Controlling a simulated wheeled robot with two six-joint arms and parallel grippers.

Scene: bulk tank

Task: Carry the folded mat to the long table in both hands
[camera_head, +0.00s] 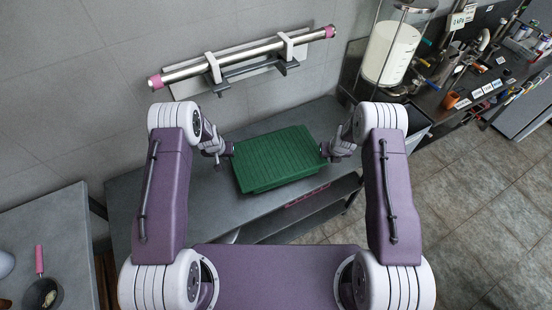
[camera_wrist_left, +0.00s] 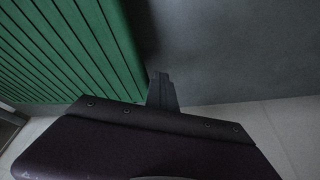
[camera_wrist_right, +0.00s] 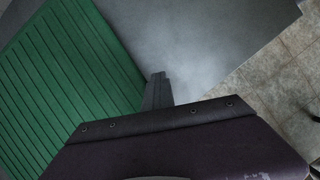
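The folded mat (camera_head: 275,158) is a thick green ribbed slab. It appears to lie on a grey metal table (camera_head: 170,190) in front of me. My left gripper (camera_head: 228,150) is at its left end and my right gripper (camera_head: 326,150) is at its right end. The mat also fills the upper left of the left wrist view (camera_wrist_left: 70,50) and the left of the right wrist view (camera_wrist_right: 70,85). In each wrist view a dark finger shows close beside the mat's edge. The fingers' opening is hidden, and I cannot tell whether they touch the mat.
A steel bar with pink ends (camera_head: 245,57) sits in wall brackets behind the table. A lower shelf (camera_head: 305,213) shows under the table's front. Another grey table (camera_head: 45,235) with a dark bowl (camera_head: 42,294) is at the left. A cluttered counter (camera_head: 430,98) stands at the right, beside open tiled floor.

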